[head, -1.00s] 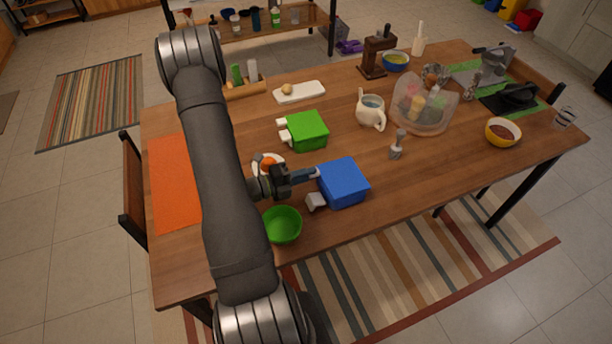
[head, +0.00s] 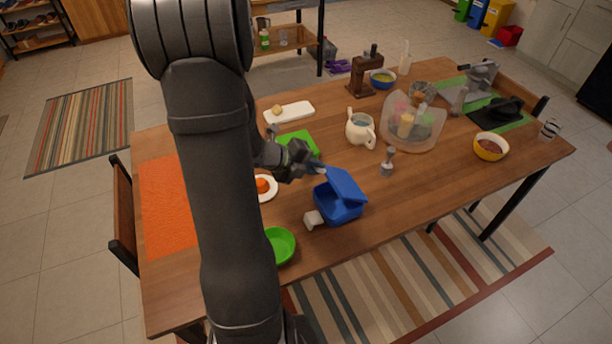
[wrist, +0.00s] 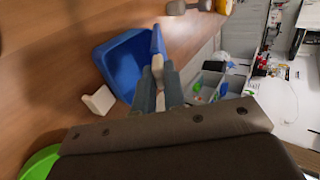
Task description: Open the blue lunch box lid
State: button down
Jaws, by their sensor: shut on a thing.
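The blue lunch box (head: 338,209) stands on the table's near side, with its lid (head: 346,185) tilted part way up. In the wrist view the box's open inside (wrist: 122,62) shows, with the lid (wrist: 157,41) edge-on at its right. My gripper (head: 319,169) is at the raised edge of the lid. In the wrist view my gripper (wrist: 158,77) is shut on a white tab of the lid (wrist: 157,62).
A green bowl (head: 281,246) stands left of the box, and a white plate with orange food (head: 264,187) behind that. A green box (head: 299,141) is partly hidden by my arm. The table's right front is clear.

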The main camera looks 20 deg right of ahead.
jog(key=d+r, duration=0.1)
jog(key=d, duration=0.1)
jog(key=d+r, duration=0.2)
jog(key=d, duration=0.1)
jog(key=shift+d+r, duration=0.2)
jog(key=shift+d, duration=0.1)
dwell(0.9)
jog(key=c, duration=1.5)
grip_release()
jog(key=shift+a, duration=0.15)
jog(key=v, duration=1.7)
jog(key=shift+w+r, duration=0.1)
jog(key=shift+r, duration=0.05)
